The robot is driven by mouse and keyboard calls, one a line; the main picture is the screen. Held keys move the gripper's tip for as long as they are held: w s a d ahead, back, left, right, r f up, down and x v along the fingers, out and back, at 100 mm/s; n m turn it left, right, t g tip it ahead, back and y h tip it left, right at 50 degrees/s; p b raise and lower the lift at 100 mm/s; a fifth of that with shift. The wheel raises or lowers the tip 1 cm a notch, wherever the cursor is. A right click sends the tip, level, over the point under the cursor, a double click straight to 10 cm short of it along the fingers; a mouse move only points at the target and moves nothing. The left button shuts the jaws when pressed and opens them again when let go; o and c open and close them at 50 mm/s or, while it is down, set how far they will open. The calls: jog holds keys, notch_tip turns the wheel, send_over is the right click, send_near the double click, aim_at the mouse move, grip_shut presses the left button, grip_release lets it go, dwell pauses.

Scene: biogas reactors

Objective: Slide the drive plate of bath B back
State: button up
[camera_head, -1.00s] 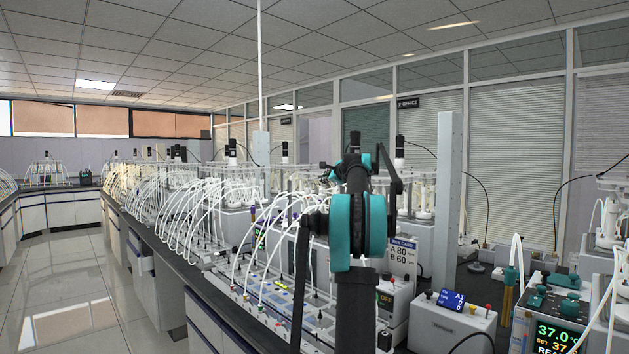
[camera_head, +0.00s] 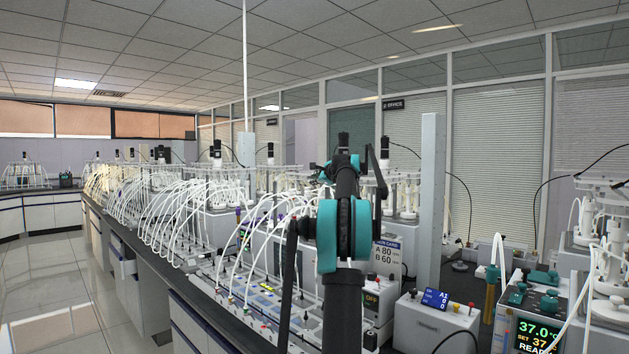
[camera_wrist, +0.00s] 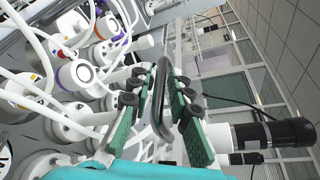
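My gripper (camera_wrist: 172,85) shows in the wrist view with two green-padded fingers, one on each side of a dark grey looped bar (camera_wrist: 160,105). The bar runs up between the pads; contact is unclear. I cannot tell whether the bar is a handle of the drive plate. In the head view my teal and black arm hides the gripper and the bench behind it. No bath is legibly marked B. A RUN CARD (camera_head: 387,262) reads A 80, B 60 above a white box (camera_head: 372,300) with an OFF display.
White-capped vessels (camera_wrist: 82,72) and tubes crowd the wrist view's left; a black-and-white cylinder (camera_wrist: 275,134) is lower right. In the head view, tubed reactors line the bench. A grey post (camera_head: 430,190), a labelled box (camera_head: 436,318) and a 37.0° controller (camera_head: 535,325) stand right. Floor at left is clear.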

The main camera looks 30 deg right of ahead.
jog(key=v, duration=1.1)
jog(key=shift+s, duration=0.4)
